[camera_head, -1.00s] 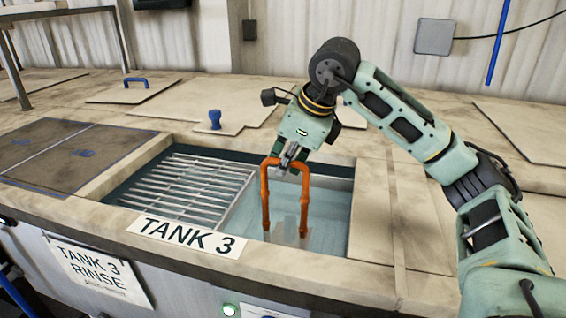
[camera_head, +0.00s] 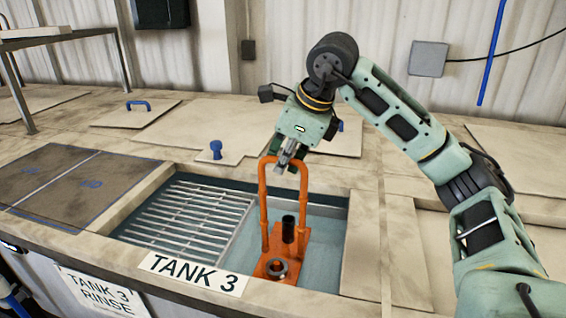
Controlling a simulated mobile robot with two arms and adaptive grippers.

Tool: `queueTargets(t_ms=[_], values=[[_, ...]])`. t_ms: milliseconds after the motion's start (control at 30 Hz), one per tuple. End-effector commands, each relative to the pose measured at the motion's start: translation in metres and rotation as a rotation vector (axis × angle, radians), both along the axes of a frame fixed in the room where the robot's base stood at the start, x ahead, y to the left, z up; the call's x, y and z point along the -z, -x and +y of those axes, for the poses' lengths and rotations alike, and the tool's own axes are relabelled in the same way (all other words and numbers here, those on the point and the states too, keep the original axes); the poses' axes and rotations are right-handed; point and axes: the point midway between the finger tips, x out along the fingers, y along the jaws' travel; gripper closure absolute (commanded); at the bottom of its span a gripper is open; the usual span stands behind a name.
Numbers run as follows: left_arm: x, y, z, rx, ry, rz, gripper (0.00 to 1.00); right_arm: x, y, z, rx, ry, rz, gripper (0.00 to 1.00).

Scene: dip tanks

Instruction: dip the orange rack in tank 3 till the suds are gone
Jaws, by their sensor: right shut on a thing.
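The orange rack (camera_head: 266,215) has a tall hooped handle and a flat base, which now shows fully in the head view. A black cylinder (camera_head: 288,229) stands on the base and a grey metal ring (camera_head: 277,267) lies at its front. I see no white suds on them. My right gripper (camera_head: 286,163) is shut on the top of the handle and holds the rack upright over the open right part of tank 3 (camera_head: 318,240). The tank's water is pale blue. The label "TANK 3" (camera_head: 194,272) is on the front rim. My left gripper is not in view.
A slatted metal grate (camera_head: 188,218) fills the left part of the tank opening. A lid with a blue knob (camera_head: 216,150) lies behind it, and dark panels (camera_head: 60,180) lie left. A pale lid (camera_head: 366,245) borders the opening on the right.

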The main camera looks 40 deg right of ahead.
Motion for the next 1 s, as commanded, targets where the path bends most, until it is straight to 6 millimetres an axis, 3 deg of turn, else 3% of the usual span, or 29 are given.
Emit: queueTargets(t_ms=[33,700,1000], values=[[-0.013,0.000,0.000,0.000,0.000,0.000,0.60,-0.017,-0.001,0.000,0.000,-0.002,-0.009,1.00],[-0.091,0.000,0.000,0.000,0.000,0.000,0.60,-0.107,-0.001,0.000,0.000,-0.003,-0.008,1.00],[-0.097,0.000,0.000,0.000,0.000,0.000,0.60,-0.114,-0.001,0.000,0.000,-0.002,-0.007,1.00]])
